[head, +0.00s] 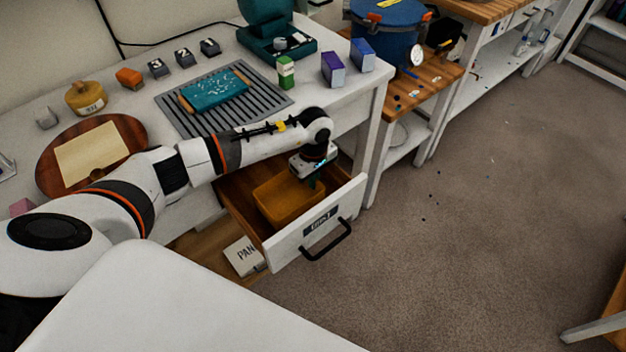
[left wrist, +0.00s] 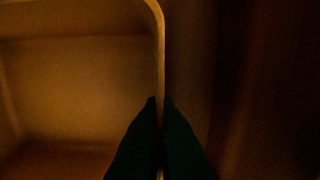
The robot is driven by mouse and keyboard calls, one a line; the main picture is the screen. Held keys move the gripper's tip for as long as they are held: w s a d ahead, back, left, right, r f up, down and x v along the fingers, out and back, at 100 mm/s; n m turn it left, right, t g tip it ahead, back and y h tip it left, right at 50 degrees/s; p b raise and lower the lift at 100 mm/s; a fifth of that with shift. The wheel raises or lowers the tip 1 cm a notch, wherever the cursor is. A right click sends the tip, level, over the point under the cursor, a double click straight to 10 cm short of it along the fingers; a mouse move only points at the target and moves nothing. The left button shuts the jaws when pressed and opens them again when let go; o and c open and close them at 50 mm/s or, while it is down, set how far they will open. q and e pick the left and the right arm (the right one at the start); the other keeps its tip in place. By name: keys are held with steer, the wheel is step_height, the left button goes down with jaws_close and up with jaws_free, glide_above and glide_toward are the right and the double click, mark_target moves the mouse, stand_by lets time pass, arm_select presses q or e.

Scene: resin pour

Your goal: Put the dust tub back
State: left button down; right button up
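The dust tub is an open amber tub (head: 283,208) inside the pulled-out drawer (head: 337,205) under the white bench. The drawer has a labelled white front and a black handle. My left gripper (head: 315,183) reaches down into the drawer at the tub's right rim. In the left wrist view, the dark fingers (left wrist: 160,102) are close together with the thin wall of the tub (left wrist: 158,40) between them. The tub looks empty there, though the picture is dark. I cannot tell whether the tub rests on the drawer floor. My right gripper is out of view.
The white bench (head: 345,97) above holds a grey slatted rack (head: 166,101) with a teal board (head: 215,90), a round wooden board (head: 48,180), small boxes and numbered blocks. A white box marked "PAN" (head: 243,257) sits below, left of the drawer. Open carpet (head: 470,220) lies to the right.

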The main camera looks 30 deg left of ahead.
arm_select(q)
steer(key=shift+f, duration=0.6)
steer(key=shift+f, duration=0.15)
steer(key=c, duration=1.7)
jaws_free()
